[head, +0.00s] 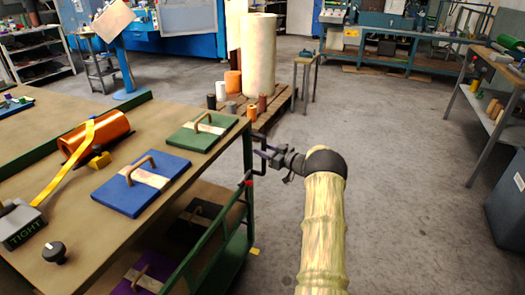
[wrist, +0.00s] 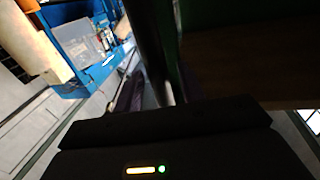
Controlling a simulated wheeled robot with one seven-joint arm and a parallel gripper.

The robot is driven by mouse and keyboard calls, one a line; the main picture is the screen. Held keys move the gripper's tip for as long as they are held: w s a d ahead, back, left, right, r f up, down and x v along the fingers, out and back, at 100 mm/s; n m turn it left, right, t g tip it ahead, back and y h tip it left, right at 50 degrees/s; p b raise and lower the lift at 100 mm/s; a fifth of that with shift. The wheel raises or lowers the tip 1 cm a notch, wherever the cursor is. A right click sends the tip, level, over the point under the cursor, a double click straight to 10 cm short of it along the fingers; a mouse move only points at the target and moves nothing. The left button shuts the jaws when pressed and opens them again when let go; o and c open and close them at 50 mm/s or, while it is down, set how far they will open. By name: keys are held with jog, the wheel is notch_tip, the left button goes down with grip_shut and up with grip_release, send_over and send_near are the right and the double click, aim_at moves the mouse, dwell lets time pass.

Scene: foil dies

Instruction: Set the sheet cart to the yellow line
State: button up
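The sheet cart (head: 222,140) stands at the left, with a tan top, green frame and a lower shelf. A dark upright handle bar (head: 262,168) rises at its right end. My gripper (head: 266,154) is at this bar, level with the cart top. In the wrist view, a gripper finger (wrist: 137,92) shows beside a dark post (wrist: 147,40). Whether the fingers are closed around the bar is not clear. A small yellow mark (head: 254,251) shows on the floor by the cart's lower right corner; most of any line there is hidden.
A green die (head: 200,132), blue die (head: 140,187) and orange foil roll (head: 97,135) lie on top. A pallet (head: 268,115) with rolls stands beyond the cart. A bench (head: 497,75) stands right; the floor between is clear.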

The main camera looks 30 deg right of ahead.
jog(key=p+v, duration=0.2)
jog(key=v, duration=1.5)
